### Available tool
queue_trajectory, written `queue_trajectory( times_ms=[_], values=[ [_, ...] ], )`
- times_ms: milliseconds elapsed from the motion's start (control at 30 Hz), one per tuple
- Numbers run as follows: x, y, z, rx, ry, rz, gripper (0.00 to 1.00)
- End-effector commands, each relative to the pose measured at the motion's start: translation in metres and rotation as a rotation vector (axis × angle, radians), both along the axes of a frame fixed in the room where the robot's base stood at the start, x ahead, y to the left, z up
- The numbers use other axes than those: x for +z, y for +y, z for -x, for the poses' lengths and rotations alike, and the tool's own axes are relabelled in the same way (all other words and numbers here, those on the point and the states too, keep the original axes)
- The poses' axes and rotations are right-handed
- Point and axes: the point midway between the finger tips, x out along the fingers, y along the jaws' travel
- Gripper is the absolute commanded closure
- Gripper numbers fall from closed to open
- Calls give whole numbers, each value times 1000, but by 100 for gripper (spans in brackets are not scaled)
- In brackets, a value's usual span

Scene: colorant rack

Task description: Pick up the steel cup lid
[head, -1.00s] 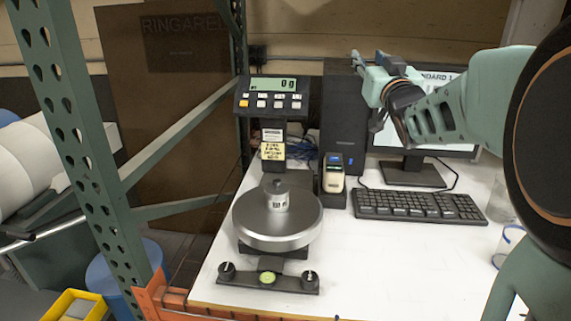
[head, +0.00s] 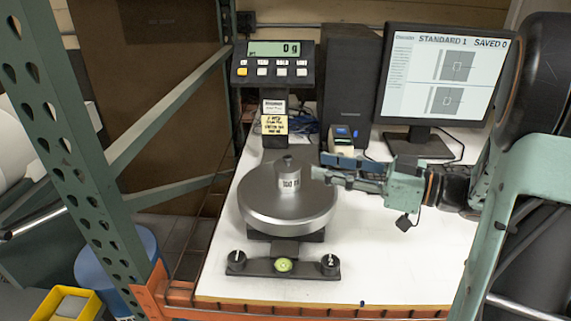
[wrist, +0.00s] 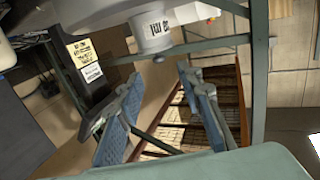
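My gripper (head: 322,167) is at the right edge of the round steel pan, pointing left towards a small steel cylinder (head: 289,180) with a white label and a knob on top. The cylinder stands upright on the pan. In the wrist view, the two blue fingers of my gripper (wrist: 160,80) are apart with nothing between them. The cylinder (wrist: 154,30) appears upside down beyond the fingertips. I cannot make out a separate cup, and I cannot tell whether the knobbed top of the cylinder is the steel cup lid.
The steel pan (head: 262,212) belongs to a scale with a display (head: 274,49) reading 0 g. A small handheld device (head: 341,140) stands behind my gripper. The monitor (head: 443,72) and a black box (head: 347,80) are farther back.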

Motion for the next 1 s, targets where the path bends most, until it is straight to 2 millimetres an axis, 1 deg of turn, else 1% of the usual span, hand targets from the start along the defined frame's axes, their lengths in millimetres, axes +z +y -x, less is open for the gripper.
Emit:
queue_trajectory(
  times_ms=[33, 133, 200, 367, 600, 700, 800, 1000],
  values=[
    [0, 10, -3, 6, -1, 0, 67],
    [0, 25, -10, 4, -2, 1, 67],
    [-1, 32, -14, 2, -1, 2, 67],
    [-1, 42, -19, 0, -2, 2, 67],
    [-1, 73, -33, 2, -2, 2, 67],
    [-2, 83, -38, 0, -3, 1, 67],
    [-2, 86, -40, -1, -3, 1, 67],
    [-2, 86, -41, -2, -3, 1, 68]
  ],
)
